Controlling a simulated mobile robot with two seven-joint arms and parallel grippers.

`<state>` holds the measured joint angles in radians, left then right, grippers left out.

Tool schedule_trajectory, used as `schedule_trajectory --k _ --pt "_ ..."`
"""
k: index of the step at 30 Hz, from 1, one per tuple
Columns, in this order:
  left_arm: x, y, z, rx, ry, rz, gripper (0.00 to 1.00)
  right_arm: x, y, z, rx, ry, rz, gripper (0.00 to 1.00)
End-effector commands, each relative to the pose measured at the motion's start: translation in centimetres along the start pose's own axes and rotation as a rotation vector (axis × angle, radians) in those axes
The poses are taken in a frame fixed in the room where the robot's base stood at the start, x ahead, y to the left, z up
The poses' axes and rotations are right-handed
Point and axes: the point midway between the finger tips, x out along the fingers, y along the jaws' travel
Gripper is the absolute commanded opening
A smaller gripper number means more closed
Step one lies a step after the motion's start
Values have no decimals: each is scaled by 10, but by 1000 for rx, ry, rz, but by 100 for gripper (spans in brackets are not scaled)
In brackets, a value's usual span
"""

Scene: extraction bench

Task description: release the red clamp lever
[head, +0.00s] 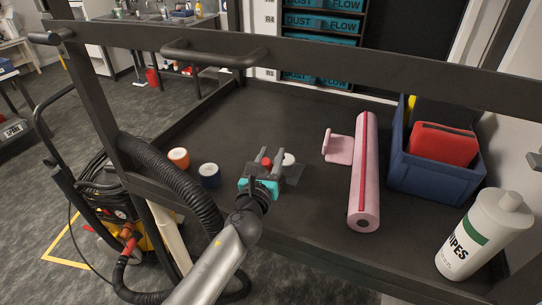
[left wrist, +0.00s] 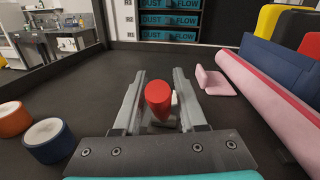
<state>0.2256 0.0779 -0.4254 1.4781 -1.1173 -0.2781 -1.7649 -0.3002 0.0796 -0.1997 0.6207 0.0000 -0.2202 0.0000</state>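The red clamp lever (head: 266,162) shows as a rounded red knob on the bench, beside a small white round part (head: 289,159). In the left wrist view the red knob (left wrist: 158,97) stands between the two grey fingers of my left gripper (left wrist: 167,80), with a gap visible on each side. My left gripper (head: 267,157) is open around the lever in the head view and does not appear closed on it. The lever's lower part and the clamp base are mostly hidden by the knob and the gripper.
A pink roll (head: 365,175) and a pink bracket-like piece (head: 338,147) lie to the right. Beyond them are a blue bin (head: 430,185) and a wipes bottle (head: 482,235). Orange (head: 178,158) and dark blue (head: 209,174) tape rolls stand left. A frame bar (head: 300,55) crosses above.

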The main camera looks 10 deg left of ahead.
Motion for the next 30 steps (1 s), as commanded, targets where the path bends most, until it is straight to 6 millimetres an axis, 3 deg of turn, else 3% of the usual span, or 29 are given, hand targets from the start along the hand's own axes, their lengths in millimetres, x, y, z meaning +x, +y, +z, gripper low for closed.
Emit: schedule_trajectory --k 2,10,30 --pt "0 0 0 0 0 0 30 0 0 0 0 0 0 0" --pt "0 0 0 0 0 0 0 0 0 0 0 0 0 0" --pt "0 0 -1 1 1 0 0 0 0 0 0 -1 0 0"
